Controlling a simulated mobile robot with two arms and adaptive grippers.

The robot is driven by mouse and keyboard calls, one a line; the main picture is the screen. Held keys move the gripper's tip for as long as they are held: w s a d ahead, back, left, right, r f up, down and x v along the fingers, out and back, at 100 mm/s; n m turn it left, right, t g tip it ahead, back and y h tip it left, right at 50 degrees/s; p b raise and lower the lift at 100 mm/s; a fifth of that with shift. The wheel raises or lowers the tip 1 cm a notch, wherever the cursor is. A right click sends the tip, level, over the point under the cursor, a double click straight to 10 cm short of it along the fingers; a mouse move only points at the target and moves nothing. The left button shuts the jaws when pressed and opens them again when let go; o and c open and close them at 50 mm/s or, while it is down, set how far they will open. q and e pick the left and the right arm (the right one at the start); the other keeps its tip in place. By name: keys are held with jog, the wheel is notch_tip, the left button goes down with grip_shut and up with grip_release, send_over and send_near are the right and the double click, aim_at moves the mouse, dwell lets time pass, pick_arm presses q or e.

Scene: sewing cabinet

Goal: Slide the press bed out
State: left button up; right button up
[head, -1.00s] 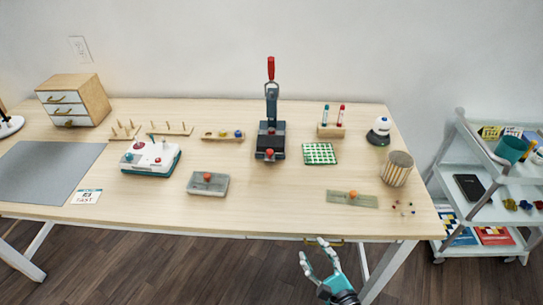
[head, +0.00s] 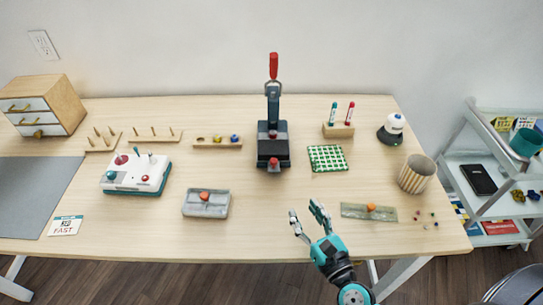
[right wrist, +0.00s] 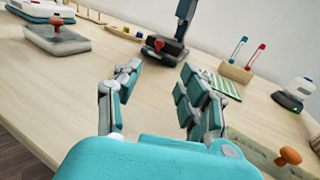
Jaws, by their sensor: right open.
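The press (head: 272,110) stands upright at the back middle of the table, dark grey with a red-tipped lever on top. Its dark bed (head: 273,153) is at the base, with a red-orange knob (head: 274,164) at the front. In the right wrist view the press base (right wrist: 165,48) shows beyond the fingers. My right gripper (head: 308,216) is open and empty over the table's front part, in front of the press and to its right, well apart from the knob. My left gripper is not in view.
A grey tray with an orange knob (head: 206,204) lies front left of the press. A green checked pad (head: 327,158) lies right of it, and a flat plate with an orange knob (head: 369,212) lies right of my gripper. Table between gripper and press is clear.

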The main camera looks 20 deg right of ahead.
jog(key=p, duration=0.2)
send_near(275, 163)
jog(key=w, duration=0.5)
jog(key=w+p, duration=0.1)
jog(key=w, duration=0.2)
jog(key=shift+w+a, duration=0.1)
jog(key=shift+a, duration=0.3)
jog(key=shift+w, duration=0.3)
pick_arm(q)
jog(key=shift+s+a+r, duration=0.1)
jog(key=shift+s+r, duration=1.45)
pick_arm(e)
jog(key=shift+w, duration=0.15)
grip_shut()
